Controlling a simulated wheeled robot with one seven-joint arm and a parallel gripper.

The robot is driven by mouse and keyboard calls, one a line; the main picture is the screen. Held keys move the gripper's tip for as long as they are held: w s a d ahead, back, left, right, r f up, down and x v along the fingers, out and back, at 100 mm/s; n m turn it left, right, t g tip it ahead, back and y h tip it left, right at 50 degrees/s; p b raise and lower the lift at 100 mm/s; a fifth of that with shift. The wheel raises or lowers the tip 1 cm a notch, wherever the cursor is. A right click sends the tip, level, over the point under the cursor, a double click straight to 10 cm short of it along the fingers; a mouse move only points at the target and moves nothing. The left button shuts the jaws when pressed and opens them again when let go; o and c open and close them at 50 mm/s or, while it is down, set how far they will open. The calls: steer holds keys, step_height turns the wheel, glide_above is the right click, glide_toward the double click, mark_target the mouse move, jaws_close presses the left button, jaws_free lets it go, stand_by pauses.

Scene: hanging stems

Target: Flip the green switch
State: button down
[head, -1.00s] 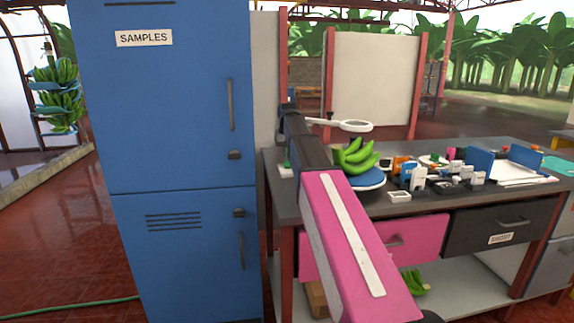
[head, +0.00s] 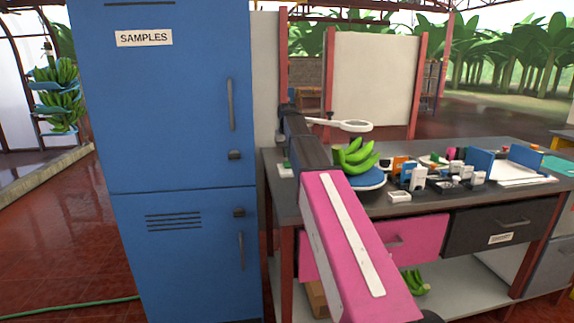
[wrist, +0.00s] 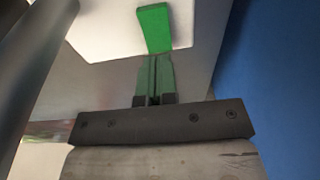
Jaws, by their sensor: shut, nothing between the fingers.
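The green switch (wrist: 154,28) is a bright green rocker on a white plate (wrist: 105,28) in the upper middle of the wrist view. My gripper (wrist: 154,60) is shut and empty, its narrow fingers pointing at the lower end of the switch. The fingertips look very close to it; I cannot tell whether they touch. In the head view a small white item with a bit of green (head: 286,168) shows at the bench's left end, beside my arm.
A blue cabinet (head: 170,100) labelled SAMPLES stands left of the bench (head: 400,212). Green bananas (head: 354,158) on a blue-topped scale and a white magnifier (head: 356,126) are near my arm. Several small items crowd the bench's right side.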

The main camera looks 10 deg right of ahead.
mark_target(287, 162)
steer(key=shift+f, duration=1.15)
stand_by(0.9)
steer(key=shift+r, duration=0.1)
steer(key=shift+r, duration=3.45)
